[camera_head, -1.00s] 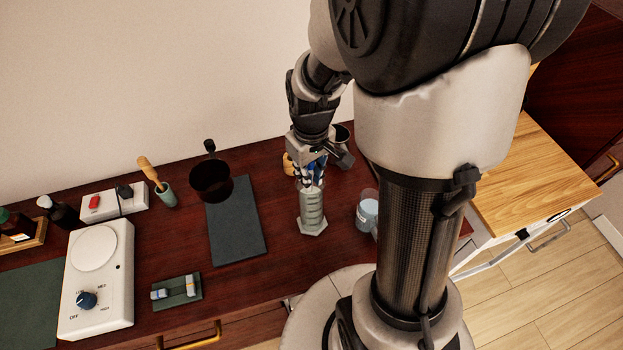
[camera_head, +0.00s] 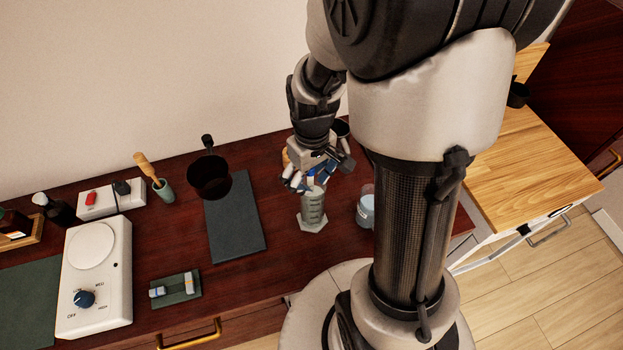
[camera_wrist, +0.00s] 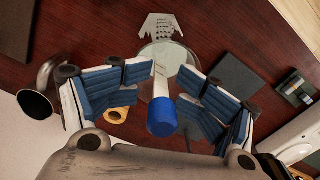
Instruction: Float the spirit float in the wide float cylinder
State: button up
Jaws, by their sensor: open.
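The float cylinder (camera_head: 313,207) is clear and graduated, and stands upright on a pale hexagonal foot on the dark bench. In the wrist view its round mouth (camera_wrist: 176,54) lies beyond my fingertips. My gripper (camera_head: 309,181) is just above the cylinder top. The wrist view shows its blue-padded fingers (camera_wrist: 168,77) spread apart. Between them is the spirit float, with a blue end (camera_wrist: 162,118) toward the camera and a pale stem running toward the cylinder mouth. The fingers look clear of it. How deep the stem sits in the cylinder cannot be told.
A clear beaker (camera_head: 366,210) stands close to the right of the cylinder. A dark mat (camera_head: 237,222) and a dark pan (camera_head: 209,177) are to the left. A small tray (camera_head: 174,290) with little items and a white hotplate (camera_head: 97,280) are farther left.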

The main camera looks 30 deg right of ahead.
dwell(0.4)
jog(key=shift+r, duration=0.25)
notch_tip(320, 180, up, 11)
jog(key=shift+d+r, duration=0.1)
notch_tip(320, 180, up, 7)
jog(key=p, duration=0.6)
jog(key=shift+r, duration=0.2)
